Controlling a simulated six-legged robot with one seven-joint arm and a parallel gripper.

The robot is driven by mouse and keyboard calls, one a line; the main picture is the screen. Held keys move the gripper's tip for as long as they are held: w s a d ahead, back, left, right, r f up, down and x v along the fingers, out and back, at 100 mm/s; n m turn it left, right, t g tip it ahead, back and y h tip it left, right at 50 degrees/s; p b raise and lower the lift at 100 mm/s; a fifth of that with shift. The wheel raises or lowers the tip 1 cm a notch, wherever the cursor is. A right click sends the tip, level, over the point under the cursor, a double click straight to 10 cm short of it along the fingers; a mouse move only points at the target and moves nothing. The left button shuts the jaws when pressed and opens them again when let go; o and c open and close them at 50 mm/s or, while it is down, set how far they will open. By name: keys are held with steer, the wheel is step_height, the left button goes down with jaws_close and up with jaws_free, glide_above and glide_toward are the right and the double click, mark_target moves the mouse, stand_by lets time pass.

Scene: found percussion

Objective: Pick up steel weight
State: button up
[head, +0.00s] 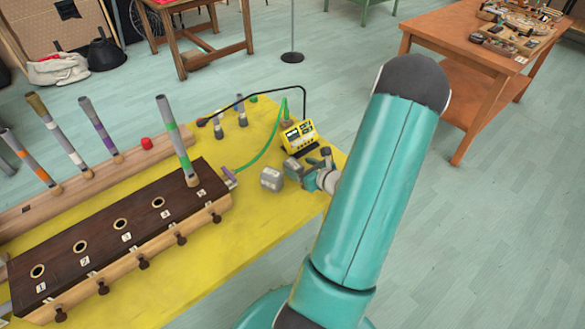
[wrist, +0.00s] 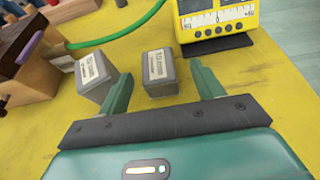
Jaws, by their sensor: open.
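Two grey metal blocks with pale labels stand on the yellow tabletop, and I cannot tell from the labels which is the steel weight. In the wrist view, one grey block (wrist: 160,73) is ahead of the gap between the fingers of my gripper (wrist: 163,82). The other grey block (wrist: 92,76) is tilted in the picture and lies just outside the left finger. My gripper is open with nothing held. In the head view, one block (head: 271,179) shows clearly left of my gripper (head: 311,172); the second is largely hidden by the gripper there.
A dark wooden box with holes (head: 95,250) and upright tubes (head: 173,135) fills the left side. The yellow tabletop (head: 245,225) is clear in front.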

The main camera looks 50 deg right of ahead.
mark_target(295, 165)
steer(key=shift+x, duration=2.75)
steer(key=shift+a, duration=0.15)
steer(key=c, duration=1.3)
steer(key=shift+o, duration=0.2)
steer(key=shift+r, duration=0.1)
